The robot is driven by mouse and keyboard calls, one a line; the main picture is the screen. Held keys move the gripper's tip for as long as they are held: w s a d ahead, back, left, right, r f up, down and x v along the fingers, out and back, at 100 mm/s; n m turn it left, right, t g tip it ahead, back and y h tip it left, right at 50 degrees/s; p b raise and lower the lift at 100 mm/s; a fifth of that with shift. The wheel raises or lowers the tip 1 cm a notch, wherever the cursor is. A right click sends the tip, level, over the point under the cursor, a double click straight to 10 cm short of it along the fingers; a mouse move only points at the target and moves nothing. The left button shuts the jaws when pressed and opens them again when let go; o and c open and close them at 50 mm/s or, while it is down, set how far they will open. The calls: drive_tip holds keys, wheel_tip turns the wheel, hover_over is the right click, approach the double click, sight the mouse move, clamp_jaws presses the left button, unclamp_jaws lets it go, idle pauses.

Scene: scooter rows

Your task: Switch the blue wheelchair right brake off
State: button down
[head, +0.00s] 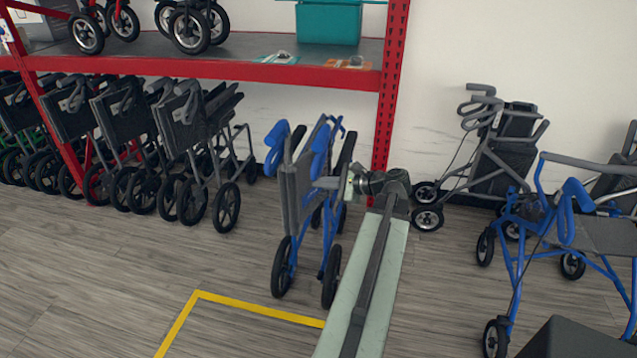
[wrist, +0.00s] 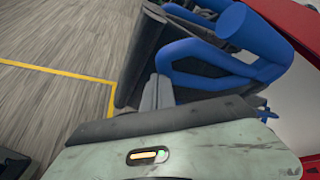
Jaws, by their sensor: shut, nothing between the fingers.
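The blue wheelchair (head: 292,200) stands folded in the middle of the head view, with blue handles, a dark grey panel and black wheels. My gripper (head: 322,183) reaches in from the right and is at the wheelchair's upper side, overlapping it in the picture. In the wrist view the shut grey fingers (wrist: 157,92) are empty, beside the dark panel and just left of the wheelchair's blue tubing (wrist: 235,62). I cannot tell whether they touch it. I cannot make out the right brake lever clearly in either view.
A red shelf rack (head: 388,90) stands behind, with folded wheelchairs (head: 185,130) below at left. A black rollator (head: 505,150) and a blue rollator (head: 515,240) stand at right. Yellow floor tape (head: 245,306) lies in front, on open floor.

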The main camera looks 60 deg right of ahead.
drive_tip(key=shift+s+d, duration=0.15)
drive_tip(key=shift+f, duration=0.1)
wheel_tip(320, 180, down, 4)
drive_tip(key=d+b, duration=0.2)
drive_tip(key=b, duration=0.2)
drive_tip(key=r+p+v, duration=0.1)
drive_tip(key=p+v, duration=0.3)
drive_tip(key=v, duration=0.6)
drive_tip(key=shift+d, duration=0.2)
